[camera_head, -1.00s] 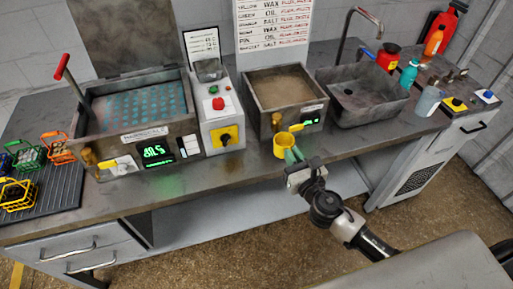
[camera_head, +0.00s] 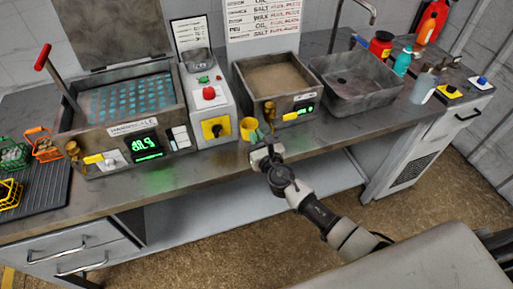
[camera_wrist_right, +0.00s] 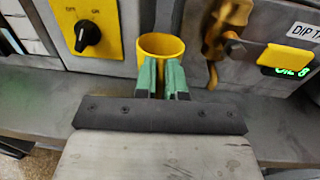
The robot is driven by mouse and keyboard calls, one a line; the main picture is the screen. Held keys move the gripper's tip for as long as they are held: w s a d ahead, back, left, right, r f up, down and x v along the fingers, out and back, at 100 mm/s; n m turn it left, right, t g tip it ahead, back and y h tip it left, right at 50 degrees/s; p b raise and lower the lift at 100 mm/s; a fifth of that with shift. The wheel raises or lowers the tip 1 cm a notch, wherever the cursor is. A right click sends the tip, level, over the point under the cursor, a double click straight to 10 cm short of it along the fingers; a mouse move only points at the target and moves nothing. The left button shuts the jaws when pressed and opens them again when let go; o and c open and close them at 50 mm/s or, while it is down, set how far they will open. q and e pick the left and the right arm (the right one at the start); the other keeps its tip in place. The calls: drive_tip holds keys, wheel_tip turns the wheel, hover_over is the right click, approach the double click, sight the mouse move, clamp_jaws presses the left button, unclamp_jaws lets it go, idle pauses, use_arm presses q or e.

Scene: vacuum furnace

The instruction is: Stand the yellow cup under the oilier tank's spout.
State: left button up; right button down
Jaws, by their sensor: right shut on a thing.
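My right gripper (camera_head: 257,142) is shut on the yellow cup (camera_head: 249,128), which looks upright with its mouth up. The wrist view shows the cup (camera_wrist_right: 161,46) between the green fingertips (camera_wrist_right: 162,76). The cup is at the front of the smaller right tank (camera_head: 295,105), left of its brass spout (camera_head: 269,113), not under it. The spout (camera_wrist_right: 213,70) hangs right of the cup in the wrist view. I cannot tell whether the cup touches the bench. The larger left tank (camera_head: 95,135) has its own brass spout (camera_head: 74,151). My left gripper is not in view.
A grey control box (camera_head: 207,105) with a yellow switch plate stands left of the cup. A sink (camera_head: 360,95) and bottles are to the right. Small wire baskets (camera_head: 45,145) sit on a dark mat at far left. The front bench strip is clear.

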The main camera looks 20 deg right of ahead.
wheel_tip(320, 180, down, 3)
drive_tip(key=shift+r+b, duration=0.1)
drive_tip(key=shift+b, duration=0.65)
drive_tip(key=shift+f, duration=0.4)
drive_tip(key=shift+f+b, duration=0.15)
drive_tip(key=shift+b, duration=0.25)
drive_tip(key=c, duration=1.2)
unclamp_jaws()
